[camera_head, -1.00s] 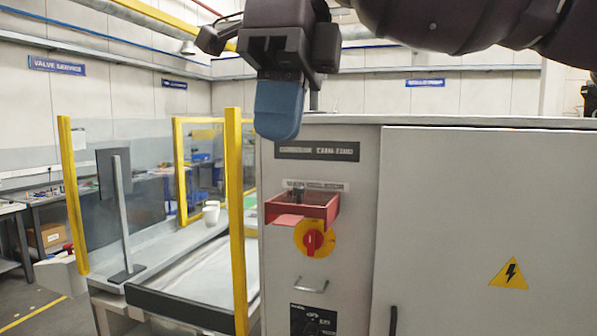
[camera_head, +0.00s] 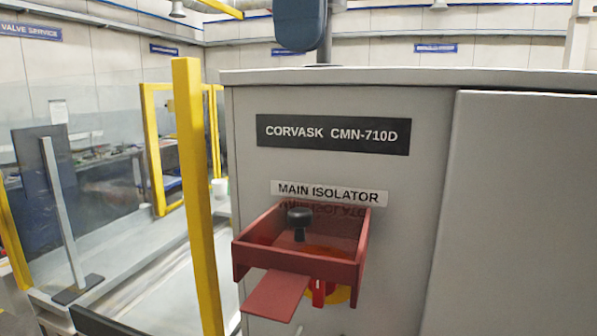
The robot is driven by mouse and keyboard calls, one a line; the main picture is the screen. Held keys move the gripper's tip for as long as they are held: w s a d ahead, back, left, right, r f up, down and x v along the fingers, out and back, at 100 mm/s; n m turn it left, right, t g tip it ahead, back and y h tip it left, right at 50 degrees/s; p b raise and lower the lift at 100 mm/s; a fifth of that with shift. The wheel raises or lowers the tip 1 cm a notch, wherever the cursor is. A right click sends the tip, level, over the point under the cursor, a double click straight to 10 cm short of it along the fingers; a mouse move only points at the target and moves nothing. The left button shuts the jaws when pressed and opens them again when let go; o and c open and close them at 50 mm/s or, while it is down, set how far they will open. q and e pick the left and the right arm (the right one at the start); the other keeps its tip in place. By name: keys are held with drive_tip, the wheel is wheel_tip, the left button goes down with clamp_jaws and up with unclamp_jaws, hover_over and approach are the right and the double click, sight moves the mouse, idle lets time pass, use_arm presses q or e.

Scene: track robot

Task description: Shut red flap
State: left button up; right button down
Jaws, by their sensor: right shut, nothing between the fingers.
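The red flap (camera_head: 262,258) stands out roughly level from the grey cabinet front, below the "MAIN ISOLATOR" label. It is a shallow tray shape with raised sides, a flat tab (camera_head: 276,296) at its near edge and a black knob (camera_head: 299,218) standing inside it. The red switch handle (camera_head: 319,292) on its yellow plate shows under the flap, partly hidden by it. My left gripper is out of view.
The grey cabinet (camera_head: 340,145) carries a black "CORVASK CMN-710D" plate (camera_head: 333,134), with a large door (camera_head: 525,220) at right. A yellow post (camera_head: 197,190) stands close to the left of the flap. The space in front of the flap looks clear.

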approach(296, 213)
wheel_tip(296, 213, down, 6)
drive_tip(key=shift+s+d+r+p, duration=0.1)
drive_tip(key=shift+p, duration=0.35)
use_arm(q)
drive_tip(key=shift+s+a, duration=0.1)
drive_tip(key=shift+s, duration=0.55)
use_arm(e)
drive_tip(key=shift+f, duration=0.85)
